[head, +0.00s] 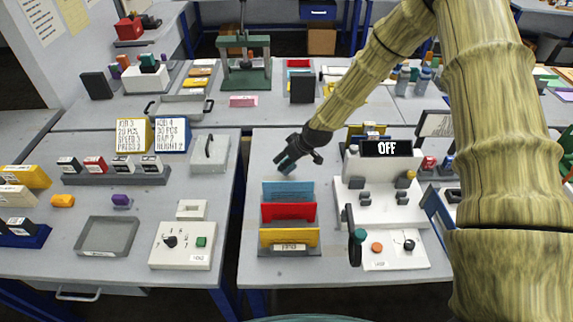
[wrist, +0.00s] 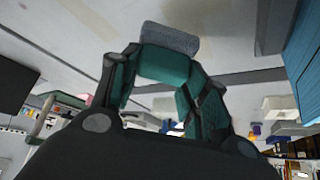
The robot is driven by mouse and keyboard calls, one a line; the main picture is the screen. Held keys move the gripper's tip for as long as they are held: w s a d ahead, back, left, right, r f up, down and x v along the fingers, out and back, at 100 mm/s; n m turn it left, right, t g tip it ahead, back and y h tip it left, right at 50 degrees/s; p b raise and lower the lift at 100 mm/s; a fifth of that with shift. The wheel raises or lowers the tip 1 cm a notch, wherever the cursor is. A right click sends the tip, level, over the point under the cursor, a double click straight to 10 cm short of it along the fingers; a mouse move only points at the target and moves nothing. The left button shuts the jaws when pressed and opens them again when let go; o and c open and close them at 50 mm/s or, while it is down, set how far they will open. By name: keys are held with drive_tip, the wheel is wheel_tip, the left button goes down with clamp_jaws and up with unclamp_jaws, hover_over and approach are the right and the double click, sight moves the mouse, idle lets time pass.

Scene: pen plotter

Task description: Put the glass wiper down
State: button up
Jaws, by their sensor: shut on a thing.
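My gripper (head: 291,160) is over the right-hand table, just behind the blue divider of a rack. In the wrist view my gripper (wrist: 165,85) is shut on the glass wiper (wrist: 170,38), which shows as a grey, rough-looking block beyond the teal fingertips. The fingers hide part of the wiper. In the head view the wiper is too small and too covered to make out clearly. The grey table top lies behind it in the wrist view; I cannot tell whether the wiper touches it.
The rack's blue (head: 288,190), red (head: 288,212) and yellow (head: 289,237) dividers stand close in front of my gripper. A white machine with an OFF display (head: 387,149) stands to the right. Bare table (head: 262,157) lies left of my gripper.

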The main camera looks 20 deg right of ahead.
drive_tip(key=shift+f+p, duration=0.45)
drive_tip(key=shift+f, duration=1.25)
drive_tip(key=shift+w, duration=0.1)
drive_tip(key=shift+f, duration=0.15)
drive_tip(key=o, duration=1.3)
drive_tip(key=shift+o, duration=0.2)
drive_tip(key=shift+r, duration=0.25)
drive_tip(key=b+v, duration=0.3)
drive_tip(key=v, duration=0.9)
drive_tip(key=shift+f, duration=0.1)
